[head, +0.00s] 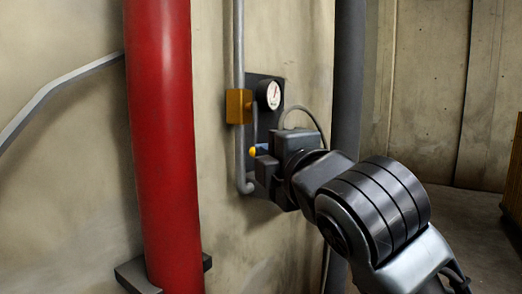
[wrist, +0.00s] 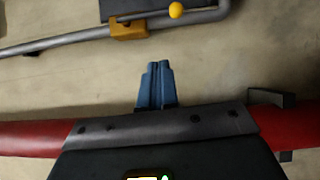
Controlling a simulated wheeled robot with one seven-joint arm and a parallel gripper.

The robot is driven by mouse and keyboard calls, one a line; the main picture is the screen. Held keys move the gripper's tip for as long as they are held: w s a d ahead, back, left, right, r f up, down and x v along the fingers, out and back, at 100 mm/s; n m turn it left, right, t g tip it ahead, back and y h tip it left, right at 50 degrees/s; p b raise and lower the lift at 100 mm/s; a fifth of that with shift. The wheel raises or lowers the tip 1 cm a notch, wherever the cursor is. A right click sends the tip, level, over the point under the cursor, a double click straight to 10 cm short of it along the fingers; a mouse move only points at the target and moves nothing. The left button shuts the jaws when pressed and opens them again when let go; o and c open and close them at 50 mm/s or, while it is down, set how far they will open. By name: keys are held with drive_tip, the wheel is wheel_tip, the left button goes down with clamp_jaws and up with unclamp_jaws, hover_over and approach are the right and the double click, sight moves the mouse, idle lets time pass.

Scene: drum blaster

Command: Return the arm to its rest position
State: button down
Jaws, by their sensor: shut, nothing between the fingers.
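My gripper (wrist: 158,68) shows in the wrist view as two blue fingers pressed together, with nothing between them. In the head view my arm reaches from the lower right toward the wall, and only a bit of blue on my gripper (head: 262,148) shows at its end. The rest of the fingers is hidden there. The fingers point at the bare concrete wall in the wrist view. I cannot tell how far they are from it.
A thick red pipe (head: 162,140) stands left of my arm. A gauge (head: 273,95), a yellow box (head: 238,106), a yellow ball (head: 252,152) and a thin grey pipe (head: 239,50) are on the wall near the gripper. A dark pipe (head: 348,70) rises behind the arm.

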drive_tip(key=shift+s, duration=0.1)
idle(0.3)
drive_tip(key=s+d+f+m+h+p, duration=0.2)
drive_tip(key=s+d+f+m+p, duration=0.15)
drive_tip(key=s+f+m, duration=0.6)
drive_tip(key=s+d+f+m+h+p, duration=0.1)
drive_tip(key=s+d+f+m+p, duration=0.25)
drive_tip(key=s+f+m, duration=0.55)
drive_tip(key=s+d+f+m+g+h+p, duration=0.1)
drive_tip(key=s+d, duration=0.2)
drive_tip(key=s, duration=0.6)
drive_tip(key=s+d+f+m+p, duration=0.1)
drive_tip(key=s+d, duration=0.3)
drive_tip(key=s, duration=0.5)
drive_tip(key=s+d+f+m+g+h+p, duration=0.1)
drive_tip(key=s+d, duration=0.2)
drive_tip(key=s, duration=0.6)
drive_tip(key=shift+d+f+m+g+h, duration=0.25)
drive_tip(key=shift+f+m+g+h, duration=0.05)
drive_tip(key=shift+f+m, duration=0.1)
